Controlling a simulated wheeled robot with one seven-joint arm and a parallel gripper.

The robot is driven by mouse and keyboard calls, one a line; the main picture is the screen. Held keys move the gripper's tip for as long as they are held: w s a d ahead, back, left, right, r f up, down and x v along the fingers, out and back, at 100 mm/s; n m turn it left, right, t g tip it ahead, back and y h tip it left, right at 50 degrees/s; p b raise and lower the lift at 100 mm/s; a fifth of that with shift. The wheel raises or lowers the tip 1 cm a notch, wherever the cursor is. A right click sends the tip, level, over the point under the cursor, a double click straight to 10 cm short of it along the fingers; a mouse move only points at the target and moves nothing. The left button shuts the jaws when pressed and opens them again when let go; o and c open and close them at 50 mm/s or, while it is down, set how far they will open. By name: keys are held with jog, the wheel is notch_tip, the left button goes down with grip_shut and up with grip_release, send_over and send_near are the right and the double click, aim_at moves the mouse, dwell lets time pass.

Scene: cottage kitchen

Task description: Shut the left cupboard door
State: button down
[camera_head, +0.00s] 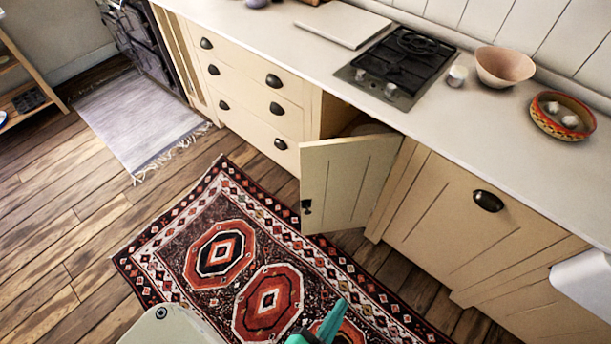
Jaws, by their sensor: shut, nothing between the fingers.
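The left cupboard door (345,182) is a cream panelled door below the hob, standing open out over the floor. Its hinge side is at the right, and its dark knob (306,206) is near the free left edge. The cupboard opening (340,117) shows as a gap between the drawers and the door; most of the inside is hidden. My gripper (330,322), teal, shows at the bottom edge, partly cut off. It is shut and empty, over the rug in front of the door and apart from it.
A patterned rug (222,252) lies on the wooden floor before the units. Closed drawers (250,88) stand left of the opening, a closed front (455,220) right of it. The worktop above bears a hob (398,60) and bowls (504,66). Open floor lies left.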

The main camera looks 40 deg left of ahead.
jog(key=w+a+f+m+g+y, duration=0.1)
jog(key=w+a+f+m+y, duration=0.35)
jog(key=w+a, duration=0.6)
jog(key=g+y, duration=0.3)
jog(key=y, duration=0.2)
send_near(302, 171)
jog(key=x, duration=0.5)
jog(key=shift+s+f, duration=0.1)
jog(key=shift+w+a, duration=0.4)
